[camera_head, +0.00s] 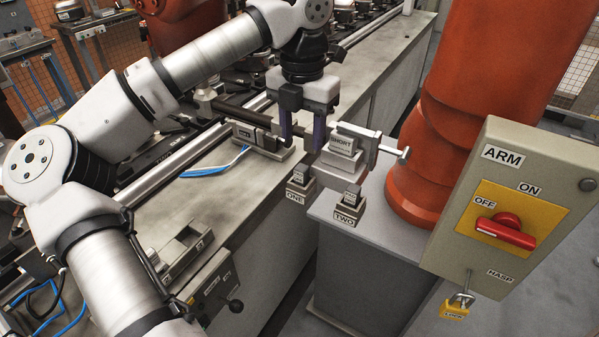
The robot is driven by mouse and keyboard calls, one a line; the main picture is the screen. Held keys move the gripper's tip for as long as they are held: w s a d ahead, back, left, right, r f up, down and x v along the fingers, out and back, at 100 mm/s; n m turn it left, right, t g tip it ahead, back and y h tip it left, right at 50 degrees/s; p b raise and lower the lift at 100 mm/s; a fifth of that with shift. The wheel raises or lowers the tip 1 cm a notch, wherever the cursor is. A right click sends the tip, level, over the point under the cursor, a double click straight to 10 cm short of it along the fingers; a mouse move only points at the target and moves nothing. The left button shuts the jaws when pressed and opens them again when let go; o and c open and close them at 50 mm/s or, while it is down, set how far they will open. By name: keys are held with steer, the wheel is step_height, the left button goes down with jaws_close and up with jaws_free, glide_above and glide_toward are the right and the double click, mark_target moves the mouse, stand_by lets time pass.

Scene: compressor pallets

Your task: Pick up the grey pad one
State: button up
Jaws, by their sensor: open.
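The grey pad one (298,178) is a small dark-grey piece. It sits on the block labelled ONE, on the left part of the grey stand's front edge. A similar pad (349,199) sits on the block labelled TWO, to its right. My gripper (302,146) points down with its two fingers apart and nothing visible between them. In the picture it is just above pad one, with a gap between; its exact height and depth offset are hard to tell.
A clamp-like fixture with a block marked SHORT (343,142) stands close to the right of my gripper. A grey device (262,140) lies on the bench to the left. A red column (440,150) and an ARM switch box (510,215) stand at the right.

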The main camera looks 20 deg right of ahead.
mark_target(302, 167)
step_height(302, 167, down, 9)
steer(key=p, duration=0.2)
steer(key=shift+w+p, duration=0.15)
steer(key=shift+p, duration=0.15)
jaws_close()
stand_by(0.4)
